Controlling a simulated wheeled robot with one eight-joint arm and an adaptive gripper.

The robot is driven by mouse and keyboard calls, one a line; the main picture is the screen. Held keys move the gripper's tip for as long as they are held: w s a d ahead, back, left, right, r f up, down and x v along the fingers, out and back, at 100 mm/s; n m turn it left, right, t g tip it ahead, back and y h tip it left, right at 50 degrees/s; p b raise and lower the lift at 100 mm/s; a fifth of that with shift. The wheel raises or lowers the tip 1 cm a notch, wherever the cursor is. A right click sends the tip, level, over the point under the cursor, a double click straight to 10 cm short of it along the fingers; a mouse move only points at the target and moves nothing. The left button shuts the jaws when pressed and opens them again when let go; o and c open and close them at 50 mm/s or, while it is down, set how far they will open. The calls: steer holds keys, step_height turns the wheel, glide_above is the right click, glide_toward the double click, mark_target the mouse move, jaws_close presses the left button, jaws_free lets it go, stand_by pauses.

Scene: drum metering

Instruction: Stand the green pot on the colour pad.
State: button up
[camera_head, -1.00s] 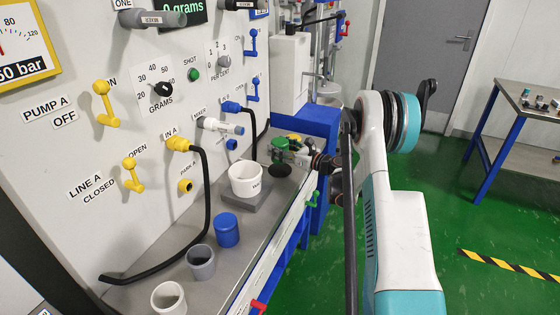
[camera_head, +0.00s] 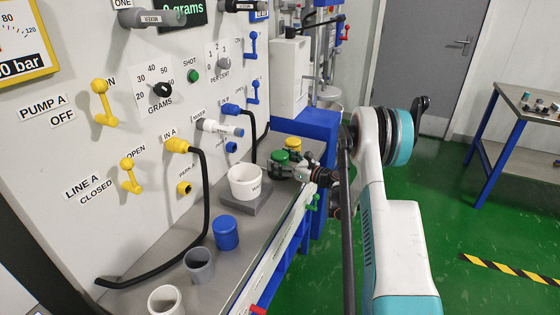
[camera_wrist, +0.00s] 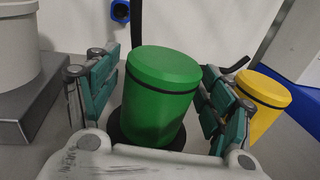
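The green pot (camera_wrist: 160,95) stands upright between my gripper's two fingers in the wrist view; its green lid (camera_head: 280,157) shows in the head view. A dark round pad (camera_wrist: 113,138) shows around its foot, and the pot appears to rest on it. I take this as the colour pad. My gripper (camera_wrist: 162,85) is around the pot, with a narrow strip of background visible between each teal finger pad and the pot, so it looks open. In the head view my gripper (camera_head: 300,168) hides the pot's lower part.
A yellow pot (camera_wrist: 262,100) stands close behind the right finger. A white cup (camera_head: 245,184) on a grey block is to the left. A blue pot (camera_head: 226,233), a grey cup (camera_head: 199,264) and another white cup (camera_head: 166,300) stand along the bench. A black hose (camera_head: 205,200) hangs nearby.

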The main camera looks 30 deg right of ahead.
steer(key=shift+r, duration=0.1)
steer(key=shift+s+d, duration=0.15)
steer(key=shift+s, duration=0.15)
steer(key=p+v, duration=0.4)
steer(key=v, duration=0.7)
steer(key=shift+s, duration=0.2)
